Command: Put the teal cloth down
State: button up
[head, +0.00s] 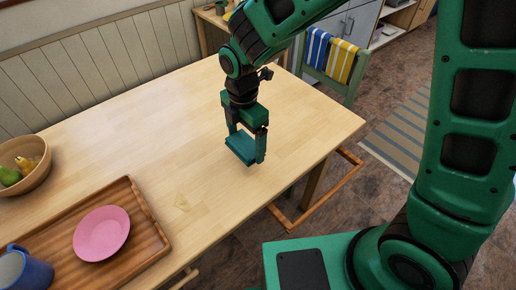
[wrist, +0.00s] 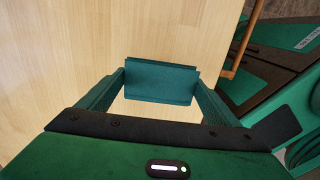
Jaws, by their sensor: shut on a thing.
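The teal cloth (head: 241,148) is a small flat folded piece between the fingers of my gripper (head: 246,146). It is over the right part of the wooden table (head: 160,115); whether it touches the tabletop is hard to tell. In the wrist view the cloth (wrist: 160,82) spans the gap between both fingertips of my gripper (wrist: 160,88), with pale wood behind it. My gripper is shut on the cloth and points down.
A bowl of fruit (head: 38,180) stands at the left edge. The table's middle is clear. A chair with striped towels (head: 330,55) stands behind.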

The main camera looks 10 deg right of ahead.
jog(key=d, duration=0.1)
jog(key=w+d+f, duration=0.2)
jog(key=shift+d+f, duration=0.25)
jog(key=shift+d, duration=0.1)
notch_tip(320, 180, down, 4)
jog(key=shift+f, duration=0.1)
jog(key=o, duration=1)
notch_tip(320, 180, up, 12)
